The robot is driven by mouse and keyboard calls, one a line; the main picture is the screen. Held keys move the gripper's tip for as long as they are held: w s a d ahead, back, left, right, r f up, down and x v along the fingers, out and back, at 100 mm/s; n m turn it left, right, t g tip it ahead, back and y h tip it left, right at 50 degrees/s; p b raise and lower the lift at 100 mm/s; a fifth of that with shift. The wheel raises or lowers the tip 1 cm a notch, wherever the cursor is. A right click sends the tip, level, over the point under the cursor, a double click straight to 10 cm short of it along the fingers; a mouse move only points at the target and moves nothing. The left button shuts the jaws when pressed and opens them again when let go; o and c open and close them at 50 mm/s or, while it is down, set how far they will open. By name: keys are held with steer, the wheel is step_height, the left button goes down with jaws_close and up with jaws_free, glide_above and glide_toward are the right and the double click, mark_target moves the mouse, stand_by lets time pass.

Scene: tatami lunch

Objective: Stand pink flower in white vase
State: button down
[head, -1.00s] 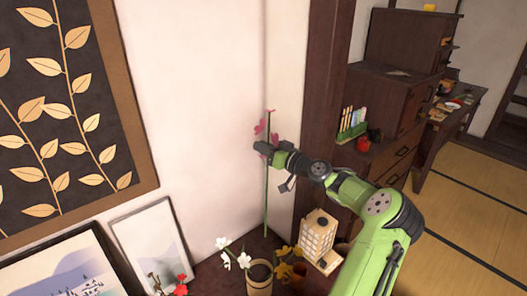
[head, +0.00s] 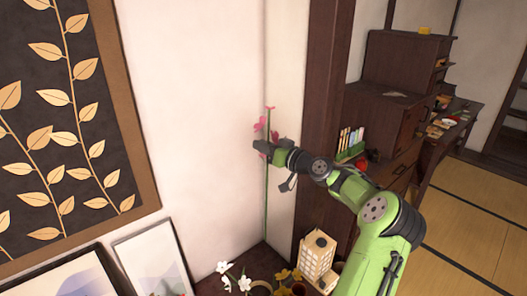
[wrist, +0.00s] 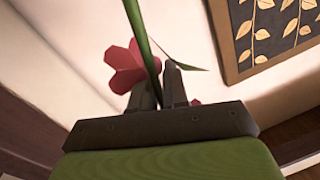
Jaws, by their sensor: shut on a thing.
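The pink flower (head: 259,125) is held upright near the wall corner, its long green stem (head: 265,205) hanging below my gripper (head: 262,146). In the wrist view the pink blossom (wrist: 125,68) and green stem (wrist: 144,45) show at my gripper's fingers (wrist: 158,85), which are closed on the stem. A pale tan, round vase rim (head: 262,288) shows at the bottom edge, below the stem. Its body is cut off, and I cannot tell whether it is the white vase.
White flowers (head: 230,276) and yellow flowers (head: 284,274) stand close by the vase rim. Framed pictures (head: 150,262) lean at the lower left. A dark wooden post (head: 323,120) and cabinet (head: 385,125) are behind my arm.

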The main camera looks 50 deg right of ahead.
step_height(320, 180, up, 2)
steer(key=shift+r+p, duration=0.2)
steer(key=shift+p, duration=0.25)
steer(key=shift+f, duration=0.1)
